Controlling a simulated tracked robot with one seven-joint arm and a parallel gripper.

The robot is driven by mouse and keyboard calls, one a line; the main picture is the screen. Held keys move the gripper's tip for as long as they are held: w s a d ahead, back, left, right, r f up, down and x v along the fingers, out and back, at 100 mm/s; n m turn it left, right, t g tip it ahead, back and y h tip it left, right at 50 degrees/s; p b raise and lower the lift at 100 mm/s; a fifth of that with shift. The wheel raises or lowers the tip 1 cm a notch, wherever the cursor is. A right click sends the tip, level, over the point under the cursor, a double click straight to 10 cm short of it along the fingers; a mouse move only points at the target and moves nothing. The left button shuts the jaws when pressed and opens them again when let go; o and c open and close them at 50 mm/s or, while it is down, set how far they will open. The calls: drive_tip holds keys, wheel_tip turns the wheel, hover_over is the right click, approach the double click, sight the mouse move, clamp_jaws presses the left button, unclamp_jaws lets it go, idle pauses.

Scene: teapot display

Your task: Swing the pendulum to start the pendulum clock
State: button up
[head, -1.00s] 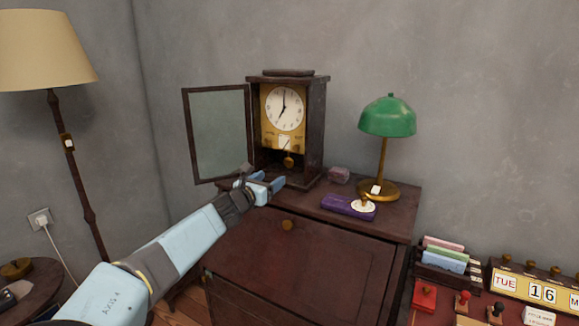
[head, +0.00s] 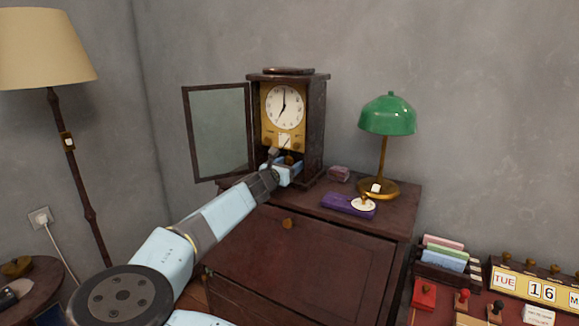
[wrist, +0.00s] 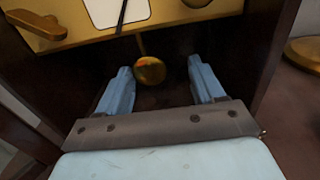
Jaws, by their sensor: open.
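The pendulum clock (head: 313,129) stands on the dark red cabinet, its glass door (head: 220,132) swung open to the left. Its white dial (head: 284,106) reads about seven. In the wrist view the brass pendulum bob (wrist: 150,71) hangs on a thin rod below the gold plate (wrist: 72,33). My gripper (wrist: 161,83) is open at the clock's lower opening, with one blue finger on each side of the bob. Gaps show between the bob and both fingers. In the head view my gripper (head: 290,164) partly covers the pendulum area.
A green lamp (head: 387,116), a purple box (head: 347,204) and a small pinkish box (head: 340,173) stand right of the clock on the cabinet top (head: 400,222). A floor lamp (head: 88,190) stands at the left. The clock's dark side walls flank my gripper closely.

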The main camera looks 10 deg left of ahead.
clamp_jaws()
idle(0.6)
